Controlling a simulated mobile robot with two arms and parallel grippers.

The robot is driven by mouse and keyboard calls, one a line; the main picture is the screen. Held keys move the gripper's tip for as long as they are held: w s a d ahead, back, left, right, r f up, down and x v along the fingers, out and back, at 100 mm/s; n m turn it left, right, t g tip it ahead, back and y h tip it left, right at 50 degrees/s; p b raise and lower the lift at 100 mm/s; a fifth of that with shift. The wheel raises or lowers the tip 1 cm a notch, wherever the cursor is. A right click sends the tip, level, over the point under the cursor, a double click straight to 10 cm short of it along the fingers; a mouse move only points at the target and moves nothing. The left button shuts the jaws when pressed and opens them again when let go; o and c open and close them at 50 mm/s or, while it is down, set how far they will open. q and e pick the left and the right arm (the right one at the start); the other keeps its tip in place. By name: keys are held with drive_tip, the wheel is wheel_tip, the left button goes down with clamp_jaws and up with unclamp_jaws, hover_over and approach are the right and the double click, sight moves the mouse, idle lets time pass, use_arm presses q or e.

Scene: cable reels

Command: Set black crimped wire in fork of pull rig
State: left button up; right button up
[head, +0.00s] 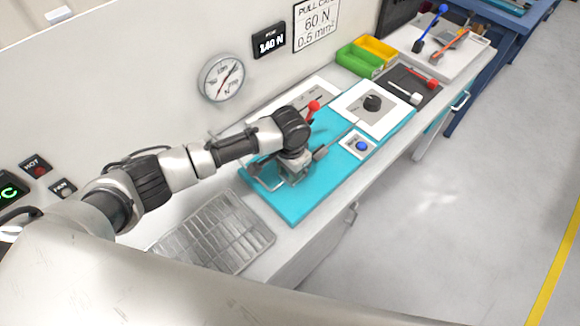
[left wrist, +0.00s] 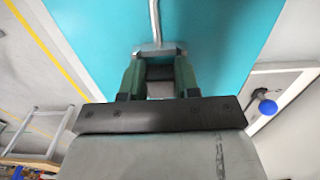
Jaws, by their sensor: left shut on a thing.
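My left gripper (head: 293,172) reaches down over the turquoise mat (head: 300,208). I cannot tell whether this is part of the pull rig. I cannot make out the black crimped wire or the fork clearly; the wrist covers that spot in the head view. My right gripper is not in view.
A red-knobbed lever (head: 314,106) stands just behind the gripper. A wire tray (head: 222,232) lies at the near left. Green (head: 358,61) and yellow bins stand further back.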

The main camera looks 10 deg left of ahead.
use_arm(q)
drive_tip(key=shift+f, duration=0.2)
drive_tip(key=o, duration=1)
drive_tip(key=shift+s, duration=0.1)
drive_tip(key=shift+a+f, duration=0.1)
drive_tip(key=shift+f, duration=0.05)
drive_tip(key=shift+s, duration=0.15)
wheel_tip(320, 180, up, 22)
drive_tip(key=p, duration=0.9)
drive_tip(key=shift+w+p, duration=0.25)
drive_tip(key=shift+p, duration=0.1)
drive_tip(key=shift+a, duration=0.1)
